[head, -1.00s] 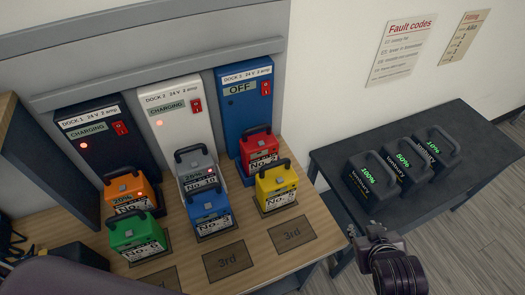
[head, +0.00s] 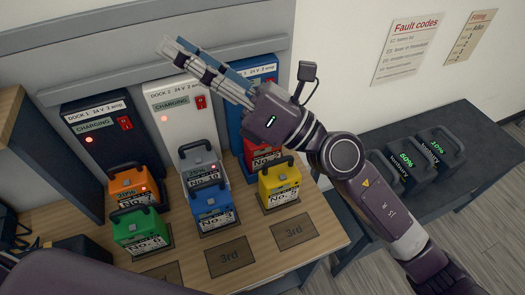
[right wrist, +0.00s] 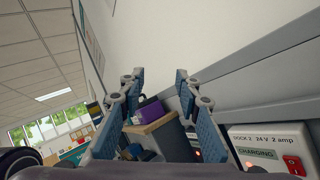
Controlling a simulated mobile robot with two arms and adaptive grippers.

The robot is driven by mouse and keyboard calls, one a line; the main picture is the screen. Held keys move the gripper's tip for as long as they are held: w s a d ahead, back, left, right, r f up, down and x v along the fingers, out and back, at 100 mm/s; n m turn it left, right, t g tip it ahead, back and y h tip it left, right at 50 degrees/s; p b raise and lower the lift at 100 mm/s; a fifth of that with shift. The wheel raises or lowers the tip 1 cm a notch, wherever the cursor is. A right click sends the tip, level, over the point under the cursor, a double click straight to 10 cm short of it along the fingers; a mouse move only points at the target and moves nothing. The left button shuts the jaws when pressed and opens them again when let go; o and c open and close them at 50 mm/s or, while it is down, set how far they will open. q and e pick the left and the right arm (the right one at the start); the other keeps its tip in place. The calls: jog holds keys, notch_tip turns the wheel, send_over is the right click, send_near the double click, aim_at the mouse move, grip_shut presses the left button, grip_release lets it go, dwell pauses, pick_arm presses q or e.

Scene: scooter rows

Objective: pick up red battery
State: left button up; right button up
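The red battery (head: 261,156) sits at the foot of the blue Dock 3 (head: 235,138), behind the yellow battery (head: 279,186). My right gripper and wrist hide its upper part and handle in the head view. My right gripper (head: 176,47) is up in front of the docks, pointing to the upper left, above the white Dock 2 and well clear of the red battery. In the right wrist view its two blue-padded fingers (right wrist: 160,76) stand apart with nothing between them. My left gripper is out of view.
Orange (head: 133,186), green (head: 139,230), grey (head: 203,165) and blue (head: 212,208) batteries stand close together on the wooden bench (head: 275,256). White Dock 2 (head: 180,115) and dark Dock 1 (head: 100,145) stand behind. Black batteries (head: 408,172) sit on the dark side table (head: 465,140).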

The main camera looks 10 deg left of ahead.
jog(key=s+a+f+n+g+h, duration=0.2)
jog(key=s+a+f+n+g, duration=0.15)
jog(key=n, duration=0.25)
jog(key=n+t+h, duration=0.6)
jog(key=n+h, duration=0.3)
jog(key=h, duration=0.8)
send_over(263, 148)
jog(key=d, duration=0.2)
notch_tip(263, 148, down, 20)
jog(key=shift+g, duration=0.25)
jog(key=p+x, duration=0.3)
jog(key=x, duration=0.3)
jog(key=shift+a+f+p, duration=0.15)
jog(key=shift+f+p, duration=0.1)
jog(key=shift+p, duration=0.15)
jog(key=shift+w+a+f, duration=0.15)
jog(key=shift+w+f, duration=0.15)
jog(key=shift+f, duration=0.15)
grip_shut()
